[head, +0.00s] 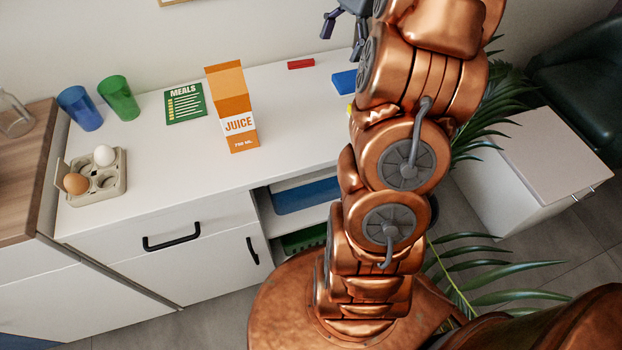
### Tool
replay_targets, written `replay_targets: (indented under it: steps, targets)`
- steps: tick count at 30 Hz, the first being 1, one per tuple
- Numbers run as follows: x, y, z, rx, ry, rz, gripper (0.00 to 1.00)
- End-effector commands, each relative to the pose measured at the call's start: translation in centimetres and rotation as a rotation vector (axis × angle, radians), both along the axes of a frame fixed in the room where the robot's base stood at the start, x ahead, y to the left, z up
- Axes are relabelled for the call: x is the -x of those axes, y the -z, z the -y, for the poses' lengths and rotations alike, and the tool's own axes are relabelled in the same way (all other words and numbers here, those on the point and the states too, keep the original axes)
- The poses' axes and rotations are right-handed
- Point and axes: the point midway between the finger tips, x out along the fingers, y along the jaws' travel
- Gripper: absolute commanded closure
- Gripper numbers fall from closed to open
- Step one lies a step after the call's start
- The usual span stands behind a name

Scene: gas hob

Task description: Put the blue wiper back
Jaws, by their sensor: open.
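A flat blue block (344,81), which may be the blue wiper, lies on the white counter beside my arm. My arm may hide part of it. My gripper (343,37) is at the top edge, above and behind the blue block in the picture, with its dark fingers apart and nothing seen between them. Part of the gripper is cut off by the frame. A smaller red block (301,63) lies at the back of the counter, left of the blue one. A bit of yellow (350,107) shows beside my arm, mostly hidden.
The white counter (300,121) holds an orange juice carton (232,105), a green meals card (185,103), green (119,97) and blue (80,107) cups, and an egg tray (112,187). Open shelves below hold a blue bin (306,195). A plant (490,110) stands right.

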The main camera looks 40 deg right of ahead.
Motion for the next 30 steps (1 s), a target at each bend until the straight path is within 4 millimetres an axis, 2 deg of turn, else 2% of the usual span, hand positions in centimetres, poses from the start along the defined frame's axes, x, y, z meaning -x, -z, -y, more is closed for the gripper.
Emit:
replay_targets:
  steps: [1, 3, 8, 12, 17, 21, 27, 30]
  targets:
    - [0.1, -0.4, -2.5, 0.012, -0.079, 0.01, 0.09]
    - [0.5, -0.5, -5.5, 0.022, -0.183, 0.017, 0.09]
    - [2.3, -0.3, -11.7, 0.054, -0.418, 0.037, 0.09]
    - [4.8, 0.1, -16.4, 0.075, -0.619, 0.05, 0.09]
    - [8.1, 1.0, -20.4, 0.099, -0.825, 0.062, 0.09]
    - [11.5, 2.0, -23.3, 0.117, -1.01, 0.073, 0.09]
    - [17.3, 4.1, -26.3, 0.14, -1.285, 0.085, 0.09]
    - [19.9, 5.2, -27.0, 0.149, -1.405, 0.09, 0.09]
